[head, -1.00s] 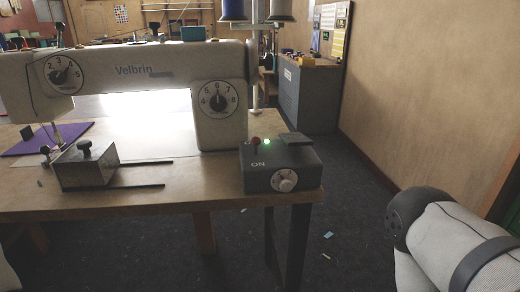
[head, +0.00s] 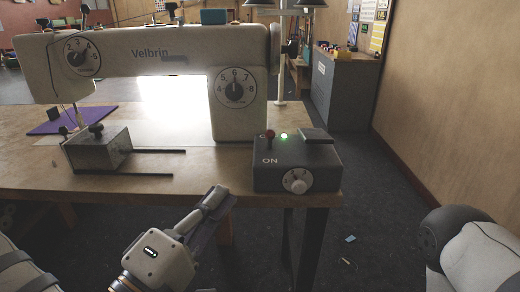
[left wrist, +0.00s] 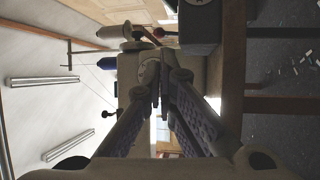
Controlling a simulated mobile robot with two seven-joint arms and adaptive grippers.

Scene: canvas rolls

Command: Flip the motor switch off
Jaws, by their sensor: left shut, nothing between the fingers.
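The motor switch box (head: 300,172) is dark grey and sits at the right front corner of the table. Its toggle has a red knob (head: 269,134), and a green light (head: 284,136) glows beside it. My left gripper (head: 222,196) is shut and empty, in front of the table edge, left of and lower in the picture than the box. In the left wrist view its fingertips (left wrist: 160,90) are together, with the dark box (left wrist: 199,24) beyond them at the top. My right gripper is out of view.
The white Velbrin sewing machine (head: 237,115) stands on the wooden table (head: 215,183) left of the box. A metal block (head: 98,150) with two dark rails lies farther left. A grey cabinet (head: 342,90) and wooden wall are at right. Open floor lies right of the table.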

